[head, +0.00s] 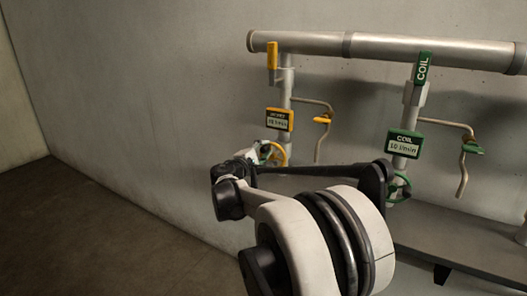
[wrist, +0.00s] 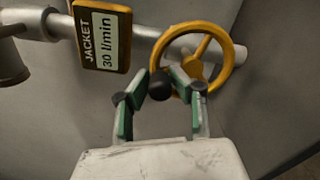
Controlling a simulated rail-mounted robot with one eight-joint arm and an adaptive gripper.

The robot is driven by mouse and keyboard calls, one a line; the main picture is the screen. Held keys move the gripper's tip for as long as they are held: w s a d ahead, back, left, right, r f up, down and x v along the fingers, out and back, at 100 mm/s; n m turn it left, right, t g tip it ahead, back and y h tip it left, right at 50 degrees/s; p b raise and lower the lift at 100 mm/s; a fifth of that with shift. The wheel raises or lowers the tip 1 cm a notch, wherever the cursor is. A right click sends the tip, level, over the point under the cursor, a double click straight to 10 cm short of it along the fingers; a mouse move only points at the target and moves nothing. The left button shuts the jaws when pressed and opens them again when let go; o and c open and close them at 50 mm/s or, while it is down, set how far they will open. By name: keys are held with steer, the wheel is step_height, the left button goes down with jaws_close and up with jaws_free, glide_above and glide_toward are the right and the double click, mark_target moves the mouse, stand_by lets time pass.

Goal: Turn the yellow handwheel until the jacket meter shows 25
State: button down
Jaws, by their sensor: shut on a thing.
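The yellow handwheel (wrist: 238,68) is at the upper right of the wrist view, and part of it shows in the head view (head: 284,154) behind my arm. My gripper (wrist: 160,80), with green finger pads, is at the wheel's lower left rim. It is shut on the wheel's dark round knob (wrist: 160,86), which sits between the fingertips. The yellow-framed jacket meter (wrist: 103,38) reads 30 l/min in the wrist view. It also shows in the head view (head: 279,120), where its digits are small.
To the right stand a green COIL meter (head: 404,144) and a green handwheel (head: 399,188), partly behind my arm. A thick pipe (head: 400,48) runs above. Floor at left is clear.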

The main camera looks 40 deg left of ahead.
steer(key=shift+w+d+m+b, duration=0.15)
steer(key=shift+d+m, duration=0.35)
steer(key=shift+m, duration=0.7)
steer(key=shift+d+m+b, duration=0.2)
steer(key=shift+d+m, duration=0.25)
steer(key=shift+m, duration=0.75)
steer(key=c, duration=1.5)
jaws_free()
steer(key=shift+r, duration=0.1)
steer(key=s, duration=0.4)
steer(key=s+d, duration=0.1)
steer(key=s, duration=0.7)
steer(key=shift+d, duration=0.4)
